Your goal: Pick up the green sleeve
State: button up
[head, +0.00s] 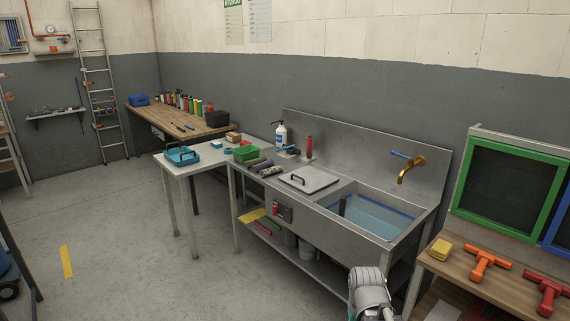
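I cannot pick out a green sleeve for certain. A green open box (246,153) sits at the left end of the steel sink counter. Several short dark and grey rolls (263,167) lie on the counter just in front and to the right of it, too small to read their colours surely. Part of my own grey arm shows at the bottom edge, right of centre, in front of the sink. My gripper's fingers do not show.
The sink basin (372,217) holds bluish water under a brass tap (409,168). A grey lid (309,180) covers the counter's middle. A white table (178,161) bears a blue tray (182,155). Orange (484,263) and red tools lie on the right bench. Floor at left is mostly clear.

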aim_at(248, 163)
jog(key=u, duration=0.2)
jog(key=i, duration=1.65)
jog(key=u, duration=0.3)
